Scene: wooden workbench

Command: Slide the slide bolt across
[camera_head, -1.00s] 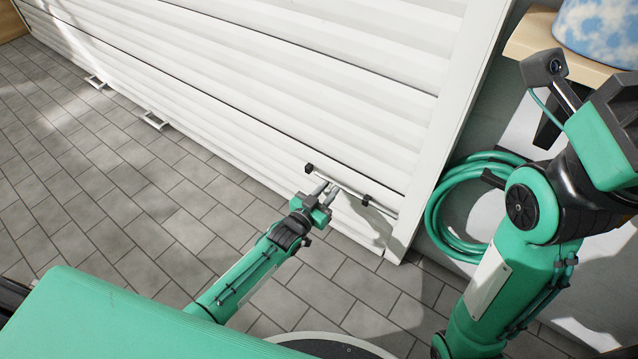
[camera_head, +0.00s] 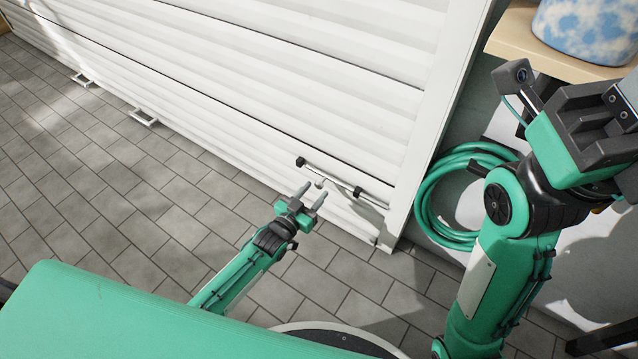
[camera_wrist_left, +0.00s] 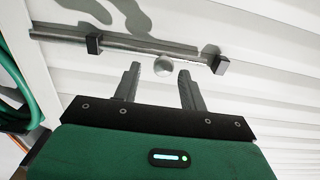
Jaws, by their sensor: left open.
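The slide bolt (camera_head: 338,180) is a grey metal rod in dark brackets, low on the white shutter door (camera_head: 300,90) near its right edge. In the left wrist view the rod (camera_wrist_left: 140,46) runs across the top, with a round knob (camera_wrist_left: 163,68) below it, between two black brackets. My left gripper (camera_head: 311,191) is open and empty, its fingers pointing at the door just short of the knob. In the left wrist view its fingertips (camera_wrist_left: 158,70) lie on either side of the knob, apart from it.
A coiled green hose (camera_head: 432,200) hangs on the wall right of the door frame. A wooden shelf (camera_head: 510,38) with a blue-and-white pot (camera_head: 585,30) is at the upper right. The tiled floor (camera_head: 130,210) is clear on the left.

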